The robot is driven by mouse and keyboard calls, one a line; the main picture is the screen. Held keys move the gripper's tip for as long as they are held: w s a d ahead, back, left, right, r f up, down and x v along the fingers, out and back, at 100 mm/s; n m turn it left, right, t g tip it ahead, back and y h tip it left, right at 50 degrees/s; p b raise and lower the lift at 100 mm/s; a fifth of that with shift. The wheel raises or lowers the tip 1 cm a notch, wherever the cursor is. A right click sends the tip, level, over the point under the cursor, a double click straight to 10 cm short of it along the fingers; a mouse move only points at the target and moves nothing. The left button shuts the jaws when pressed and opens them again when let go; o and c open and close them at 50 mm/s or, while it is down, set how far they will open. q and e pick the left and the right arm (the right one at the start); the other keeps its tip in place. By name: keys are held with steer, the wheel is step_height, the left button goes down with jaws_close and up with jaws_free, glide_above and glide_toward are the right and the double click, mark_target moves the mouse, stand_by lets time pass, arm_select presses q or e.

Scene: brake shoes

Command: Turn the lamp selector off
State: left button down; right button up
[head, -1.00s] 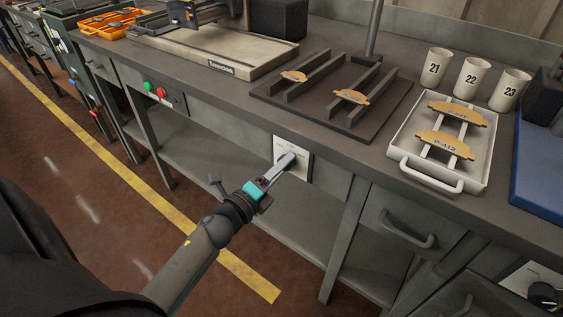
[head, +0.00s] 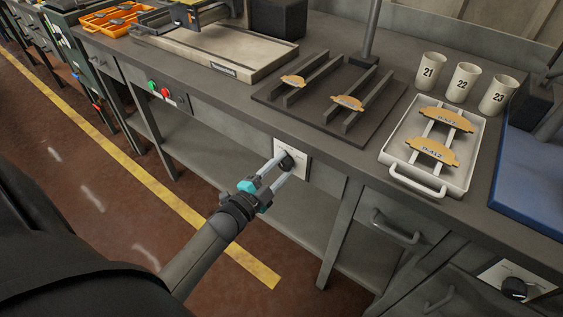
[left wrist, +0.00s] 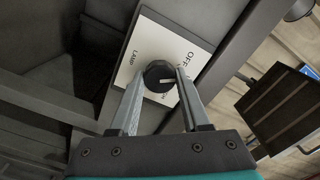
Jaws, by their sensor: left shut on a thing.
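The lamp selector is a black round knob (head: 286,161) on a white plate (left wrist: 182,33) on the bench front. The plate reads LAMP and OFF; lettering near the right fingertip is partly covered. My left gripper (head: 280,164) has its two fingers on either side of the knob and is shut on it. In the left wrist view the fingertips (left wrist: 158,80) flank the knob. My right gripper is not in view.
A second black knob (head: 514,288) sits on another plate at lower right. A drawer handle (head: 395,228) lies between. Above are a dark rack (head: 270,92) with brake shoes, a white tray (head: 464,175) and numbered cups (head: 461,84). Green and red buttons (head: 159,88) are left.

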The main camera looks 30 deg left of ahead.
arm_select(q)
steer(key=shift+n+p, duration=0.5)
steer(key=shift+n, duration=0.7)
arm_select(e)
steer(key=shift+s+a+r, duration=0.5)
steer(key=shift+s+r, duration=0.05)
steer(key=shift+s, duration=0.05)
arm_select(q)
steer(key=shift+c, duration=1.8)
jaws_free()
steer(key=shift+s, duration=0.1)
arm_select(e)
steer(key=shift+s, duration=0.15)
